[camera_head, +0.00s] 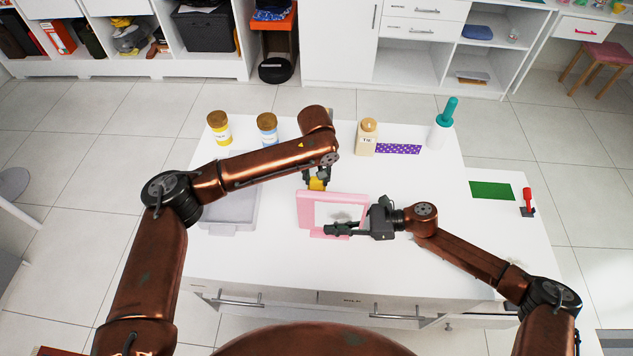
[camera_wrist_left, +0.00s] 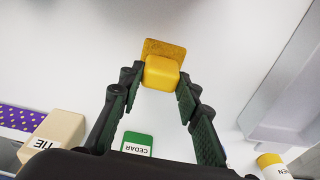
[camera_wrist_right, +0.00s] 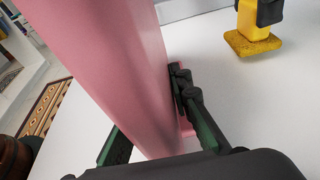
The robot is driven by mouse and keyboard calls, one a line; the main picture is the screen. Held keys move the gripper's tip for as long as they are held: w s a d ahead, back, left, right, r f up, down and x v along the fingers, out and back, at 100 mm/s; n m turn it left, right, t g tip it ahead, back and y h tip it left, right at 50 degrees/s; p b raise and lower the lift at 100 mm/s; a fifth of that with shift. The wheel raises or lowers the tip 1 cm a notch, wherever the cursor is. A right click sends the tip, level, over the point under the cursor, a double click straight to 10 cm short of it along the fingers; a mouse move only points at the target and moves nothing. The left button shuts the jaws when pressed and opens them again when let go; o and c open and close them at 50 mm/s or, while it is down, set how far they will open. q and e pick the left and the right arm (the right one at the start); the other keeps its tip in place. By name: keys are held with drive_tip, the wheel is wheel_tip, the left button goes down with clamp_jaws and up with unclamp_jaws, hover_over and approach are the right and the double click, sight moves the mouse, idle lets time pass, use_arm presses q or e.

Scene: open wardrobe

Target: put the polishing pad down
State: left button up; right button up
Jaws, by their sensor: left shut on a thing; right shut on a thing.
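The polishing pad (camera_head: 316,184) is a yellow block with a darker, flat yellow sole. My left gripper (camera_head: 318,177) is shut on its yellow grip, which also shows between the fingers in the left wrist view (camera_wrist_left: 162,72). In the right wrist view the pad (camera_wrist_right: 252,42) has its sole facing down, close to the white tabletop; I cannot tell whether it touches. My right gripper (camera_head: 352,230) is shut on the lower right part of a pink-framed mirror (camera_head: 305,212), just in front of the pad. The mirror stands tilted on the table.
A grey tray (camera_head: 214,226) lies left of the mirror. A green mat (camera_head: 491,190) lies right. The table right of the mirror is partly clear.

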sight(316, 179)
use_arm(q)
wheel_tip(316, 179, up, 9)
drive_tip(key=shift+f, duration=0.2)
idle(0.4)
drive_tip(key=shift+r, duration=0.15)
drive_tip(key=shift+f, duration=5.1)
drive_tip(key=shift+f, duration=0.1)
drive_tip(key=o, duration=1)
drive_tip(key=shift+o, duration=0.5)
wheel_tip(316, 179, up, 12)
drive_tip(key=s, duration=0.1)
drive_tip(key=shift+s, duration=0.15)
drive_tip(key=shift+o, duration=0.2)
drive_tip(key=shift+f, duration=0.1)
